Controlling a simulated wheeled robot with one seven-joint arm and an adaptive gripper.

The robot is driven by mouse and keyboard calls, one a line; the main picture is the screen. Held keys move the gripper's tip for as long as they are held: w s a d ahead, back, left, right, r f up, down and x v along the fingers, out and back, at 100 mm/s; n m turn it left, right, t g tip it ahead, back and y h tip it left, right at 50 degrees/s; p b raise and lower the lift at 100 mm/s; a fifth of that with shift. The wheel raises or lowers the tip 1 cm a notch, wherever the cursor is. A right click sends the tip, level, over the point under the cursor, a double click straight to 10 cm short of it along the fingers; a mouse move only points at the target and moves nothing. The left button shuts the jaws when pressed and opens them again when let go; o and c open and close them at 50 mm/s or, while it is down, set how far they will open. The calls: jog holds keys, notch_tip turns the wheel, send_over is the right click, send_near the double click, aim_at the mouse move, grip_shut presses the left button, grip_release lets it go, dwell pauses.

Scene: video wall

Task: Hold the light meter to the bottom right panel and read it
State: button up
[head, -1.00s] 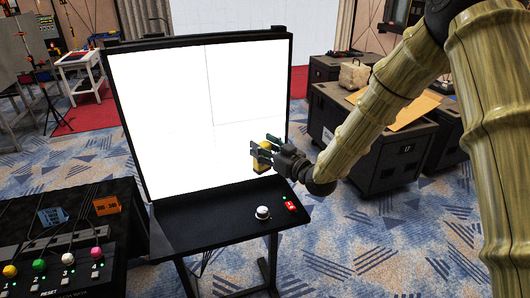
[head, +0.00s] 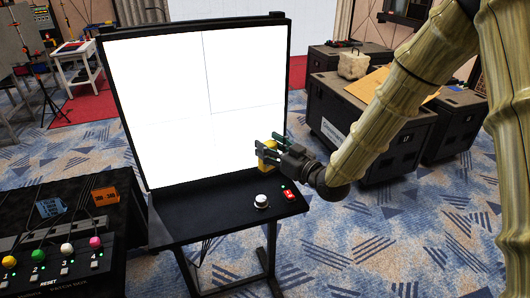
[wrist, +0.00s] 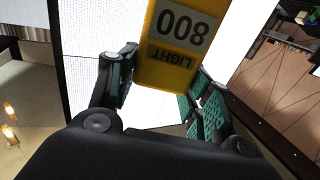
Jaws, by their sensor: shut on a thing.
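The light meter (wrist: 172,45) is yellow. In the wrist view its label reads "LIGHT" and its display reads "800", both upside down. My gripper (wrist: 155,95) is shut on it, with a green-padded finger on each side. In the head view the light meter (head: 266,155) is small and partly covered by my gripper (head: 272,153). It is in front of the lower right part of the white lit video wall (head: 170,100). Thin seams divide the wall into panels. The bottom right panel (head: 240,132) is behind the meter. I cannot tell whether the meter touches it.
A black shelf (head: 215,212) below the wall carries a round white-topped item (head: 261,201) and a red item (head: 289,194). A control box (head: 60,262) with coloured buttons stands at the left. Black cases (head: 360,130) stand at the right. Patterned carpet is clear in front.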

jog(key=s+d+b, duration=0.1)
jog(key=s+d, duration=0.1)
jog(key=s, duration=0.5)
dwell(1.1)
